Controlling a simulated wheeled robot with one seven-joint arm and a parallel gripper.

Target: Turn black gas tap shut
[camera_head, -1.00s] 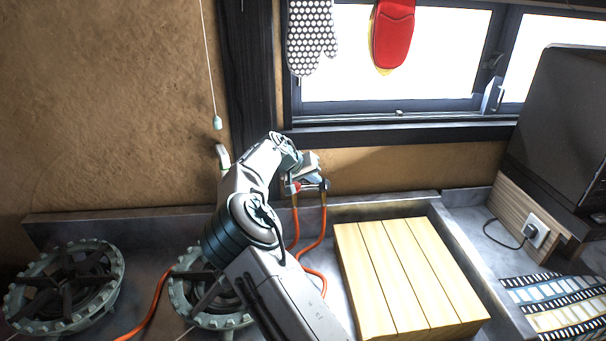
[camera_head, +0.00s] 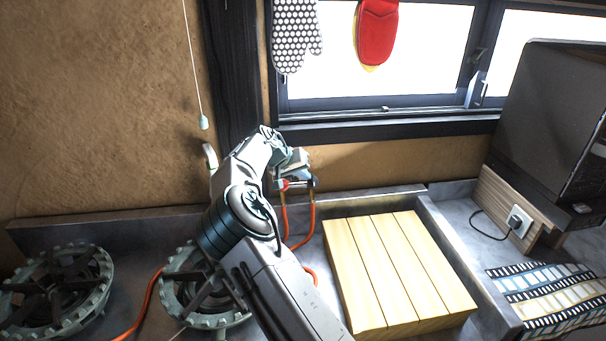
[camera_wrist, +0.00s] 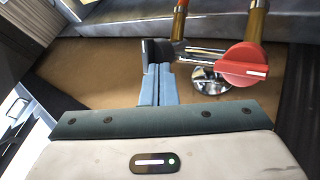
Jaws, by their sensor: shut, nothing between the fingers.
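The black gas tap (camera_head: 315,182) is on a small chrome fitting low on the clay wall below the window. In the wrist view its dark handle (camera_wrist: 160,47) shows at the ends of my fingers. My gripper (camera_wrist: 157,68) is shut with nothing between its light blue fingers. Its tips are at or touching the black handle; I cannot tell whether they press on it. The handle is partly hidden by the fingertips, so its angle is unclear. In the head view my gripper (camera_head: 295,172) is just above the fitting.
A red tap (camera_wrist: 243,65) sits beside the black one on the same fitting. Orange hoses (camera_head: 312,220) run down from it. A slatted wooden block (camera_head: 395,270) lies to the right. Gas burners (camera_head: 55,290) stand left. A window (camera_head: 385,60) with hanging mitts is above.

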